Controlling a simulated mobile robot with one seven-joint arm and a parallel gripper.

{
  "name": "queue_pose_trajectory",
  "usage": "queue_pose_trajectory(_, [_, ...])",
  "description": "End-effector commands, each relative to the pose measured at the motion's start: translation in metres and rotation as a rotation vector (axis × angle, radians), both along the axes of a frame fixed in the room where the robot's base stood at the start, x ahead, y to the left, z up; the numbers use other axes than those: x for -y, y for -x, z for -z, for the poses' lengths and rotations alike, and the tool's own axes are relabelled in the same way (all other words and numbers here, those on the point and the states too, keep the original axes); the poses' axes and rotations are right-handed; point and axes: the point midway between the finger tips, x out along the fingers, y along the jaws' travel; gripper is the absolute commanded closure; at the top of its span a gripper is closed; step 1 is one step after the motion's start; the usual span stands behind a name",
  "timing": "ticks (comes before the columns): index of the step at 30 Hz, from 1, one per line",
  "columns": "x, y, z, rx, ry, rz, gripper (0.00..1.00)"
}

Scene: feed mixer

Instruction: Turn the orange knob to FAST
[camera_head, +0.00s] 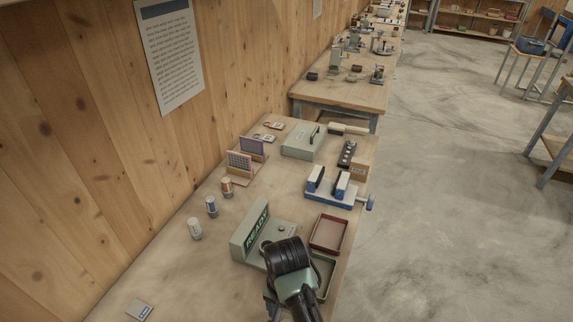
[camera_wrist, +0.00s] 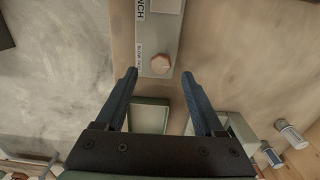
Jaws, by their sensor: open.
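The orange knob (camera_wrist: 160,64) sits on a grey panel (camera_wrist: 158,28) at the top middle of the wrist view. Small lettering lies beside the knob, and a label ending in "NCH" is further up; the knob's setting is too small to tell. My gripper (camera_wrist: 159,74) is open, its two blue fingers spread on either side of the knob in this view. No contact between fingers and knob is visible. In the head view my black wrist (camera_head: 287,256) is over the near part of the bench, and the knob and fingertips are not visible there.
A grey-green unit with a READY sign (camera_head: 256,228) stands beside my wrist. A red tray (camera_head: 312,247) and a green tray (camera_wrist: 150,104) are close by. Several small canisters, including a white one (camera_head: 194,229), stand to the left. A blue vise (camera_head: 333,190) is further back.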

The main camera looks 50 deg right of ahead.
Motion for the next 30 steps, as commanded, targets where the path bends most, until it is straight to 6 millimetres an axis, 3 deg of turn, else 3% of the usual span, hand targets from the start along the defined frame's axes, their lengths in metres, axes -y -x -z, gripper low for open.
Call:
queue_pose_trajectory(7, [0.0, 0.001, 0.033, -0.001, 0.0, 0.001, 0.3])
queue_pose_trajectory(19, [0.0, 0.0, 0.04, 0.001, 0.001, 0.0, 0.3])
queue_pose_trajectory(30, [0.0, 0.0, 0.04, 0.0, 0.001, 0.0, 0.96])
